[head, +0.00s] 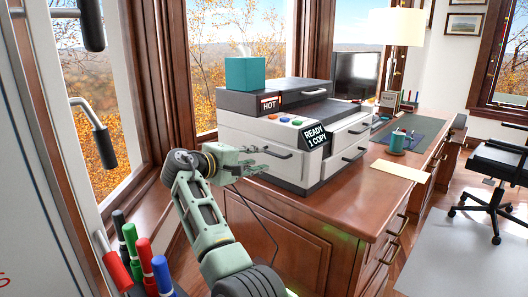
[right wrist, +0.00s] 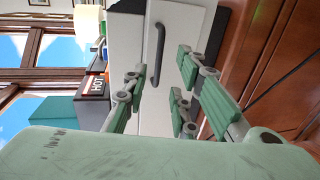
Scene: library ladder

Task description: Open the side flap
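The side flap (head: 287,170) is a pale panel on the near left side of a white and dark copier (head: 262,126). It looks shut, flush with the copier's side, and has a black bar handle (head: 277,153). In the right wrist view the flap (right wrist: 181,30) and its handle (right wrist: 156,52) lie ahead of the fingers. My right gripper (head: 259,158) is open, with its fingertips close to the handle. In the right wrist view the gripper (right wrist: 163,66) shows the handle between its spread fingers; whether they touch it cannot be told. My left gripper is not in view.
The copier stands on a wooden desk (head: 331,197). A teal box (head: 245,73) sits on its dark top unit, marked HOT (head: 270,104). Two black drawer handles are on its front. Colored markers (head: 145,258) stand at lower left by a white board. A cable hangs over the desk side.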

